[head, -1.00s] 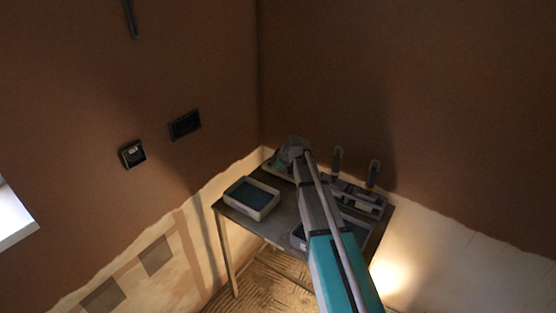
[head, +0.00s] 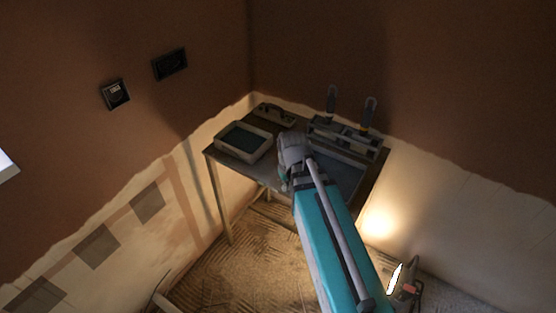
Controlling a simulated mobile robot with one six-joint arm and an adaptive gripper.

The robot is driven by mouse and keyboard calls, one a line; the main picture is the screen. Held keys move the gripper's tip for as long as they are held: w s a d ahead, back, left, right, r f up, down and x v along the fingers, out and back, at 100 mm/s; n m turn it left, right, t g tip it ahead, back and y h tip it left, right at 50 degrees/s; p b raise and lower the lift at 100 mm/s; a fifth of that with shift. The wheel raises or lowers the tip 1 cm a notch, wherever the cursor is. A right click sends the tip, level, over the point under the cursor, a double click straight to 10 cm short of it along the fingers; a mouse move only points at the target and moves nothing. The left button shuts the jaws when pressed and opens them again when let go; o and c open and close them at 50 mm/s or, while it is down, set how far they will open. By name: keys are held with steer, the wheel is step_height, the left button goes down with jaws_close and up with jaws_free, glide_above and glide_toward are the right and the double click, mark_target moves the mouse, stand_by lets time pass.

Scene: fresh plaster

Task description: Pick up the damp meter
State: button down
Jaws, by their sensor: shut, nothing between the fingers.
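I cannot make out the damp meter for certain; it may be hidden behind my arm. My gripper (head: 285,179) is over the front middle of the dark table (head: 282,174), between two trays. Its fingers are small and mostly hidden by my wrist; it looks shut and empty. A dark tool with a raised handle (head: 275,113) lies at the table's back left corner, apart from my gripper; I cannot tell exactly what it is.
A pale-rimmed tray (head: 266,154) stands on the table's left. A second tray (head: 347,181) is partly behind my arm. A rack (head: 345,138) with two upright tools stands at the back right. A lit work lamp (head: 402,283) stands on the floor at right.

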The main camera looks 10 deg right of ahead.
steer(key=shift+m+g+h, duration=0.3)
steer(key=shift+m+g, duration=0.1)
steer(key=shift+m, duration=0.5)
steer(key=s, duration=0.3)
steer(key=s+f, duration=0.1)
steer(key=shift+s+d+f, duration=0.1)
steer(key=shift+s+d, duration=0.15)
steer(key=shift+d, duration=0.1)
